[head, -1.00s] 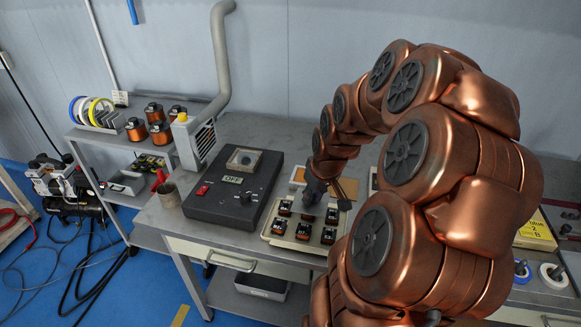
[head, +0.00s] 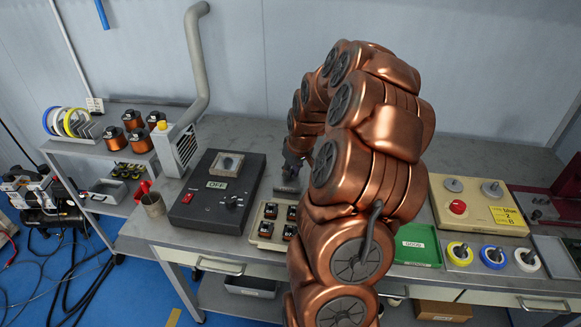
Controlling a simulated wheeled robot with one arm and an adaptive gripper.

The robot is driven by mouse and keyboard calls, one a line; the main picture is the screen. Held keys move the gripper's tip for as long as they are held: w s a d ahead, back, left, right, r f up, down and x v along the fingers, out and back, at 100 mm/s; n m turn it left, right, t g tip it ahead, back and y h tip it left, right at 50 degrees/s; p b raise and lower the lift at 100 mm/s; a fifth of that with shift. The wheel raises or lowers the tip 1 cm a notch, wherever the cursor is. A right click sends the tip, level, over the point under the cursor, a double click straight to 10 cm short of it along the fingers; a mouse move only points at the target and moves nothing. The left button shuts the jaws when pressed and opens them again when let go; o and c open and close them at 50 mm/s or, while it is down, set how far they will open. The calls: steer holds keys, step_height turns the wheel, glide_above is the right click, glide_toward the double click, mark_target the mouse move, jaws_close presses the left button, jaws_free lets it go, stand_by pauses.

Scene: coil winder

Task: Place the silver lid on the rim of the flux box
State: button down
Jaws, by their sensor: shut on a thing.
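My gripper (head: 292,168) is small and dark in the head view, beyond the tray of coils and right of the black unit with the OFF display. It points down and is shut on a grey metallic piece (head: 287,190), which looks like the silver lid. The piece is low, close over the bench, and partly covered by the gripper and arm. I cannot make out the flux box; it may be under the lid or behind my arm. Whether the lid touches a rim cannot be told.
The black OFF unit (head: 214,192) stands close left of the gripper. A tray (head: 256,236) of small coils lies in front. Right of my arm are a green GOOD tray (head: 418,252) and a beige box with a red button (head: 474,206). The back of the bench (head: 440,140) is clear.

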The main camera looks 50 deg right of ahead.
steer(key=w+d, duration=0.1)
steer(key=w, duration=0.1)
steer(key=w+d+p, duration=0.1)
steer(key=d, duration=0.1)
steer(key=shift+w+d+f, duration=0.2)
steer(key=shift+w+d, duration=0.05)
steer(key=shift+w, duration=0.1)
steer(key=shift+f+p, duration=1)
steer(key=shift+f, duration=0.8)
steer(key=shift+f, duration=0.15)
steer(key=c, duration=1)
jaws_free()
steer(key=b+v, duration=0.3)
steer(key=v, duration=0.9)
steer(key=shift+r, duration=0.2)
